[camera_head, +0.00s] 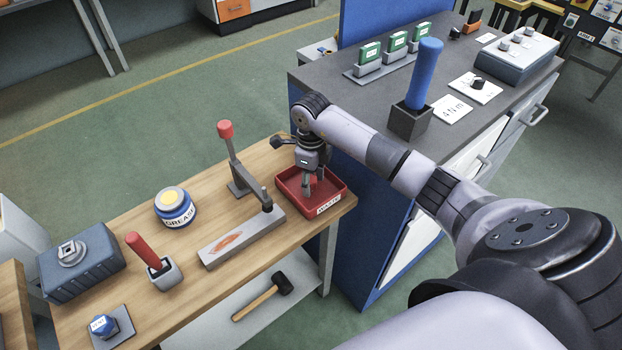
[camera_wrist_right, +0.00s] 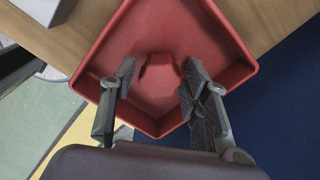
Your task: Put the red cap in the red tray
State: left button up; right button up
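The red tray (camera_head: 334,184) sits at the right end of the wooden bench, with a white label on its front wall. My right gripper (camera_head: 309,188) points down into it. In the right wrist view the red tray (camera_wrist_right: 225,45) fills the upper middle. The red cap (camera_wrist_right: 161,74) is inside its outline, between the two fingers of my right gripper (camera_wrist_right: 160,78). The fingers are apart, with a gap showing beside the cap at the left. A little of the cap shows beside the fingers in the head view. My left gripper is not in view.
A lever press (camera_head: 237,180) stands just left of the tray. A grease tin (camera_head: 175,208), a red-handled tool (camera_head: 146,252) and a grey box (camera_head: 82,262) stand further left. A grey-topped cabinet (camera_head: 385,240) rises close on the tray's right. A mallet (camera_head: 262,297) lies on the lower shelf.

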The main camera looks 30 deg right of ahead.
aim_at(311, 179)
jog(key=shift+o, duration=0.6)
jog(key=shift+r, duration=0.2)
notch_tip(311, 179, up, 12)
jog(key=b, duration=0.2)
